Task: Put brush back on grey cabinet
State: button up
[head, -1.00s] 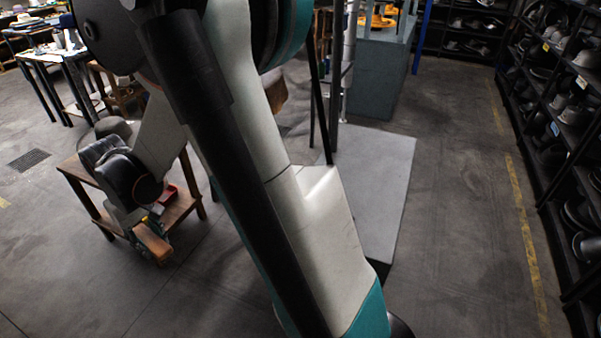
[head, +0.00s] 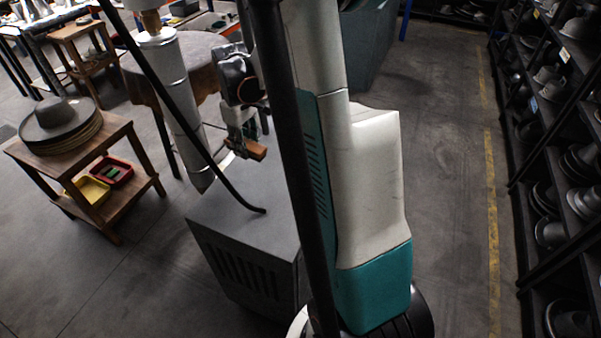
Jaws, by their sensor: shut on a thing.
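My gripper (head: 243,140) is near the upper middle of the head view, shut on a brown wooden brush (head: 248,151). The brush hangs below the fingers and appears above the far part of the grey cabinet (head: 240,215). I cannot tell how much space lies between the brush and the cabinet top. The cabinet is a low box with slots in its front side. My arm hides its right part.
A black rod or cable (head: 165,95) slants down to the cabinet top, beside a metal cylinder (head: 172,85). At left, a wooden table (head: 130,150) holds stacked hats (head: 60,125), with a yellow tray (head: 88,190) and a red tray (head: 112,171) below. Hat shelves (head: 560,130) line the right.

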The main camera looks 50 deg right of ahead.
jog(key=s+d+r+n+p, duration=0.1)
jog(key=s+d, duration=0.3)
jog(key=d, duration=0.4)
jog(key=s+d+r, duration=0.2)
jog(key=s+d, duration=0.2)
jog(key=d, duration=0.4)
jog(key=f+b, duration=0.1)
jog(key=f, duration=0.5)
jog(key=f+b, duration=0.2)
jog(key=f, duration=0.5)
jog(key=f+b, duration=0.2)
jog(key=f, duration=0.5)
jog(key=shift+w+a, duration=0.15)
jog(key=shift+a, duration=0.1)
jog(key=shift+f+b, duration=0.1)
jog(key=shift+b, duration=0.2)
jog(key=shift+f, duration=0.15)
jog(key=o, duration=0.9)
